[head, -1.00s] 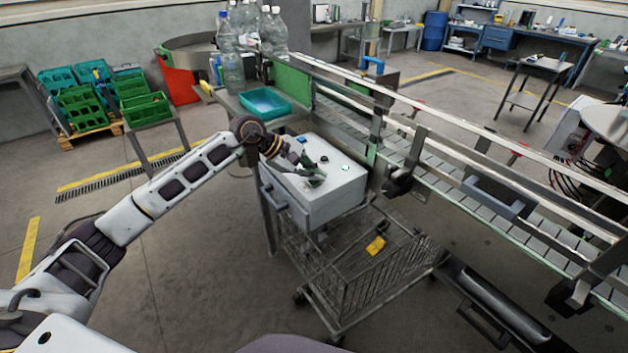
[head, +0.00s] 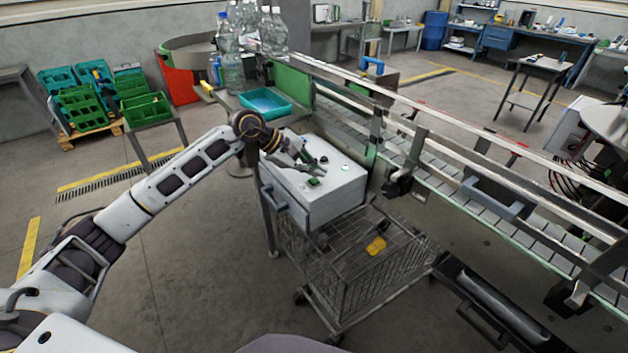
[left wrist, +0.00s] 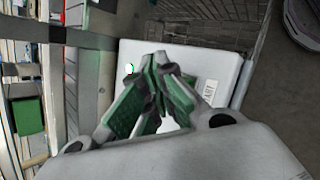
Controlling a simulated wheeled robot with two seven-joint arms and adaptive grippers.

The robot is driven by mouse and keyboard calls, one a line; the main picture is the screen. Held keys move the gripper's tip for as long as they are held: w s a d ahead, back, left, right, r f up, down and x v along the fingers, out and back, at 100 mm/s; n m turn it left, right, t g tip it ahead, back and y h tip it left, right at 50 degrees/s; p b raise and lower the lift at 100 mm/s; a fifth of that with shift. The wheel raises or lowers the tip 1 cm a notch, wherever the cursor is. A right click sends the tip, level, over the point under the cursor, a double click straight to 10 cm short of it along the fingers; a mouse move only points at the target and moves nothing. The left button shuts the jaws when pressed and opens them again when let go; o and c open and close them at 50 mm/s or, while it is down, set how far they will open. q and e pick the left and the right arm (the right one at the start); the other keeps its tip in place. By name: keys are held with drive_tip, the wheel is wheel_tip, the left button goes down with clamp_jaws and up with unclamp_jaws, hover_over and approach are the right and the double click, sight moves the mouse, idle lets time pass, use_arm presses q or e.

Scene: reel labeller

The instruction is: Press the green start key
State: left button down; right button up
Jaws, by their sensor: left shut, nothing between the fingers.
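The white control box (head: 338,192) stands beside the conveyor, and its pale casing also fills the middle of the left wrist view (left wrist: 210,62). The green start key (head: 314,182) shows as a small dark green square on its top. A small round lamp (head: 345,168) farther right on the top glows pale green; a green-white glow (left wrist: 129,68) shows left of the fingers in the left wrist view. My left gripper (head: 320,166) is shut and empty just above the box top, beyond the key and apart from it. The right gripper is out of view.
The conveyor (head: 455,165) with its rails runs along the right of the box. A wire cart (head: 360,270) with a yellow item stands in front. A teal tray (head: 266,102) and several clear bottles (head: 232,65) are behind. Open floor lies to the left.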

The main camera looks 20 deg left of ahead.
sight(315, 183)
use_arm(q)
drive_tip(key=shift+r+p, duration=0.85)
drive_tip(key=shift+r, duration=1.65)
drive_tip(key=shift+d, duration=0.1)
